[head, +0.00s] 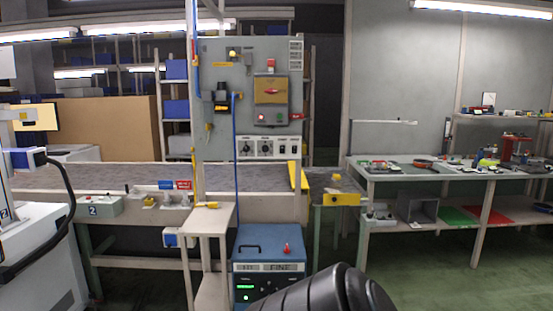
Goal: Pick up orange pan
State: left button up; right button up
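A small, flat red-orange item (424,163) lies on the workbench (395,175) at the right. It may be the orange pan, but it is too small to tell for sure. No pan shows on the grey conveyor belt (130,177) at the left. A black ribbed part at the bottom middle looks like my own arm. Neither of my gripper's fingertips shows, and nothing held is visible.
Several tools clutter the workbench. Green floor (425,285) is open at the lower right.

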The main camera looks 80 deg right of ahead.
aim_at(420, 164)
jog(key=z, duration=3.6)
